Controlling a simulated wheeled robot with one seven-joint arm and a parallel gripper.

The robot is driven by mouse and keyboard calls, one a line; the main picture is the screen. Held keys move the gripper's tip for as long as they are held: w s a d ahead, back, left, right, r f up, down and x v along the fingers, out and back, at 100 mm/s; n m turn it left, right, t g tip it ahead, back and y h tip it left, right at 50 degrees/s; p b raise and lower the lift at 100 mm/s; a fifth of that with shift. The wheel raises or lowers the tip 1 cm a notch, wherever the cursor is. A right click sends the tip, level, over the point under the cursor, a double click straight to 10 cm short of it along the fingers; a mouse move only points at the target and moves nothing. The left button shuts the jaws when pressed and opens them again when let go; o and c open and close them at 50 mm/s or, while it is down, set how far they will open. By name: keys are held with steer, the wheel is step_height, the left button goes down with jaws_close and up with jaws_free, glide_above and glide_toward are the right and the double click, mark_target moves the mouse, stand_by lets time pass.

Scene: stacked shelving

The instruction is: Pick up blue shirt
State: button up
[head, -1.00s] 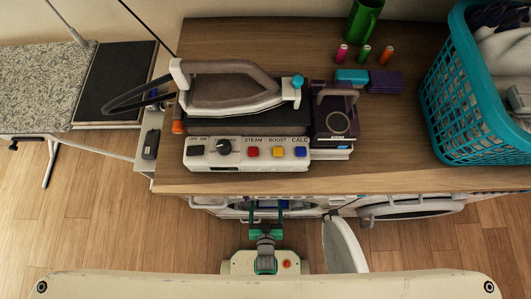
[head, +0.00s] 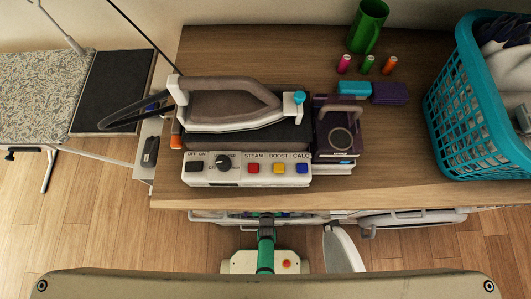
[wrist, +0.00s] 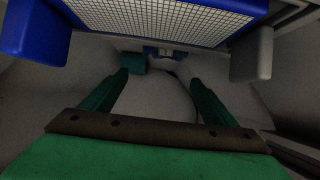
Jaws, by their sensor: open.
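My gripper (wrist: 160,78) is open in the wrist view, its two green fingers apart with nothing between them. It points into a dim, pale grey enclosed space. I cannot make out a blue shirt for certain in either view. A small dark blue patch (wrist: 165,51) shows far back beyond the fingers, too small and dark to identify. A dark green item (wrist: 132,62) lies left of it, near the left fingertip. In the head view my arm runs under the counter's front edge, which hides the gripper.
A white grid panel (wrist: 165,18) with blue and grey end blocks hangs close above the fingers. The wooden counter (head: 390,140) holds an iron (head: 232,105) and a teal basket (head: 470,110) of clothes.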

steer(key=shift+a+x, duration=0.2)
steer(key=shift+x, duration=0.65)
steer(key=shift+a+x, duration=0.2)
steer(key=shift+x, duration=0.7)
steer(key=shift+w+f, duration=0.5)
steer(key=shift+w, duration=0.05)
steer(key=shift+w, duration=0.1)
steer(key=c, duration=1.2)
